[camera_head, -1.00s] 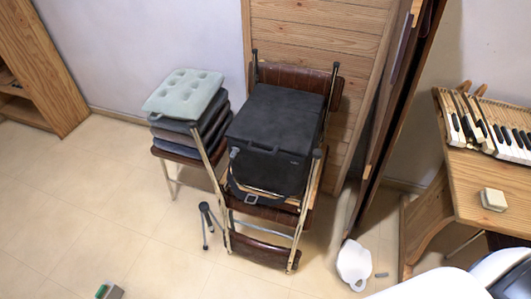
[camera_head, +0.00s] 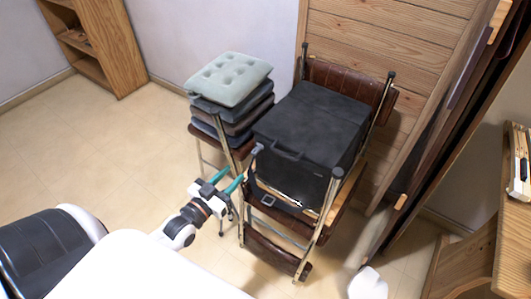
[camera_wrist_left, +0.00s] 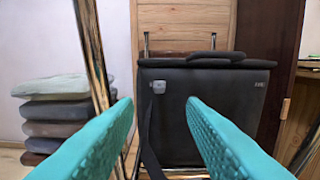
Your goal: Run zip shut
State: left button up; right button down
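A black box-shaped bag (camera_head: 312,122) sits on a folding chair with a brown leather back. It has a handle on its top front edge; I cannot make out a zip in the head view. My left gripper (camera_head: 236,174) is open and empty, its teal fingers pointing toward the bag from the front left, apart from it. In the left wrist view the bag (camera_wrist_left: 222,110) is straight ahead, beyond the open fingers (camera_wrist_left: 160,104). A small grey clasp (camera_wrist_left: 159,87) and a dark strap show on its front left. My right gripper is not in view.
A stack of cushions (camera_head: 228,80) stands on a seat just left of the bag. The chair's metal frame (camera_head: 322,205) rises beside the bag. A wooden door panel (camera_head: 400,40) is behind. The piano keys (camera_head: 520,160) are at far right. Floor (camera_head: 120,150) at left is clear.

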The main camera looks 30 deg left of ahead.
aim_at(253, 154)
pick_arm(q)
jog(key=w, duration=1)
jog(key=shift+w+d, duration=0.2)
jog(key=shift+d, duration=0.15)
grip_shut()
